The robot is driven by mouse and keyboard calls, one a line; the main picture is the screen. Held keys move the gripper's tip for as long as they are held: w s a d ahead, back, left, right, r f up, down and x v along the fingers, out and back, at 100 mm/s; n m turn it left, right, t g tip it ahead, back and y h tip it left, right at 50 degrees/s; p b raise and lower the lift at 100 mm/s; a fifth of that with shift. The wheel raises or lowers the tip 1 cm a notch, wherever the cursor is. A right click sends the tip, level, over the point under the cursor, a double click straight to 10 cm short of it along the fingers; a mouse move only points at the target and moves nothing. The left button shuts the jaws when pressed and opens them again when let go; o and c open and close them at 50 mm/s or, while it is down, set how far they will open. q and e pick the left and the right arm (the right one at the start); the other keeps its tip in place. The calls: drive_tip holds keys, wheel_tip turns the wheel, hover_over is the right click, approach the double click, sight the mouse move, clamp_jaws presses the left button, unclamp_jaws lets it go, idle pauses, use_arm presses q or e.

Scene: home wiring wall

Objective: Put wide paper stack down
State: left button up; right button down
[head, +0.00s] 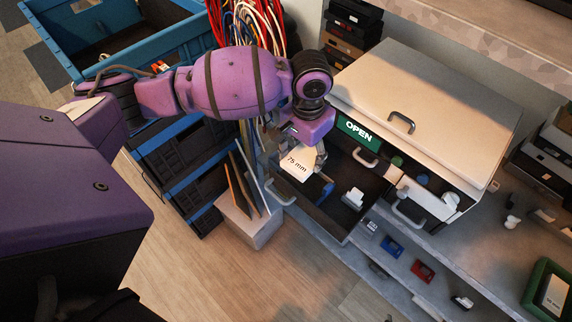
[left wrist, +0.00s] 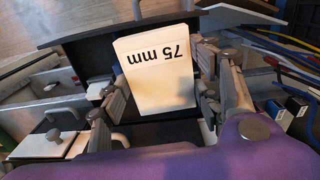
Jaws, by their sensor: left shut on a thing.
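The wide paper stack (head: 297,164) is a white block marked "75 mm". My left gripper (head: 305,155) is shut on it and holds it at the left end of an open dark drawer (head: 336,217). In the left wrist view the stack (left wrist: 158,80) sits between the two fingers of the gripper (left wrist: 158,100), with the dark drawer around it. I cannot tell whether the stack touches the drawer floor. My right gripper is not in view.
A blue item (head: 319,189) and a white item (head: 353,198) are in the drawer. A pale box with upright boards (head: 250,226) stands left. Blue crates and hanging cables are behind my arm.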

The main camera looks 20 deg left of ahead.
use_arm(q)
drive_tip(key=shift+m, duration=0.3)
drive_tip(key=f, duration=0.7)
drive_tip(key=shift+w+d+f+b, duration=0.2)
drive_tip(key=shift+w+f+b, duration=0.05)
drive_tip(key=shift+b, duration=0.05)
drive_tip(key=shift+f, duration=1.95)
drive_tip(key=shift+f, duration=0.2)
drive_tip(key=o, duration=0.9)
drive_tip(key=shift+r, duration=0.1)
wheel_tip(320, 180, up, 12)
drive_tip(key=shift+r+p, duration=0.1)
drive_tip(key=shift+p, duration=0.35)
